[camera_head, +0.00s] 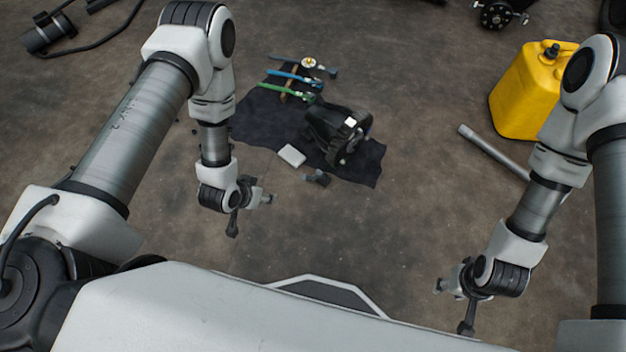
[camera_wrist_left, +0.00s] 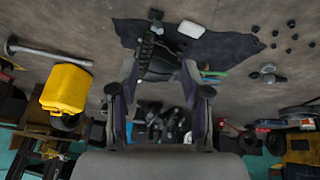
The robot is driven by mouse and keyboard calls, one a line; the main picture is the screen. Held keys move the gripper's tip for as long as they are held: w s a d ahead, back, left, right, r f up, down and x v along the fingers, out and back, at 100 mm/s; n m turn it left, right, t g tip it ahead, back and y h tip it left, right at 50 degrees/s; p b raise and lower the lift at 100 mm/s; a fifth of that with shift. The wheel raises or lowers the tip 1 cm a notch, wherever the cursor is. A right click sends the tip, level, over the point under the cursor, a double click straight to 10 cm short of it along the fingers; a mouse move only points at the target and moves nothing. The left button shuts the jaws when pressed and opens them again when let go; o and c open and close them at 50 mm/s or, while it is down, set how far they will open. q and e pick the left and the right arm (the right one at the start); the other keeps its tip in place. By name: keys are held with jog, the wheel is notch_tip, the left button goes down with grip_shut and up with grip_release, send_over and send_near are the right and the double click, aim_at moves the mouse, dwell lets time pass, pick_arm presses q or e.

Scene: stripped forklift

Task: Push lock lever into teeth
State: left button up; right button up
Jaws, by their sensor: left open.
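A black mechanism (camera_head: 338,134) with a toothed metal part on its right side lies on a dark cloth (camera_head: 258,122). I cannot make out the lock lever apart from the rest of it. In the left wrist view the mechanism (camera_wrist_left: 148,50) shows beyond and between the fingers, partly hidden by them. My left gripper (camera_head: 250,212) is open and empty, to the left of and nearer than the mechanism, apart from it. Its spread fingers also show in the left wrist view (camera_wrist_left: 160,78). My right gripper (camera_head: 452,308) is at the lower right, far from the mechanism, fingers spread and empty.
A white block (camera_head: 291,156) and a small dark piece (camera_head: 317,178) lie near the cloth's front edge. Green and blue tools (camera_head: 290,82) lie at its back. The floor in front is clear.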

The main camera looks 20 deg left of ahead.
pick_arm(q)
jog(key=w+f+m+t+h+b, duration=0.1)
jog(key=w+f+t+b, duration=0.1)
jog(key=w+f+b, duration=0.4)
jog(key=w+d+f+m+t+h+b, duration=0.15)
jog(key=f+b, duration=0.25)
jog(key=f, duration=0.4)
jog(key=w+f+t+h+b, duration=0.1)
jog(key=w+f+t+b, duration=0.3)
jog(key=f, duration=0.3)
jog(key=m+t+h+b, duration=0.2)
jog(key=m+h+b, duration=0.25)
jog(key=b, duration=0.75)
send_near(306, 178)
jog(key=w+f, duration=0.4)
jog(key=shift+n+h, duration=0.3)
jog(key=b+x, duration=0.1)
jog(key=x, duration=0.3)
jog(key=b+x, duration=0.1)
jog(key=x, duration=0.2)
jog(key=shift+s+d+r+b, duration=0.1)
jog(key=shift+s+d+b, duration=0.1)
jog(key=shift+d+b, duration=0.15)
jog(key=shift+w+d+r, duration=0.15)
jog(key=shift+w+d, duration=0.05)
jog(key=shift+w, duration=0.1)
grip_shut()
pick_arm(e)
notch_tip(306, 178, down, 33)
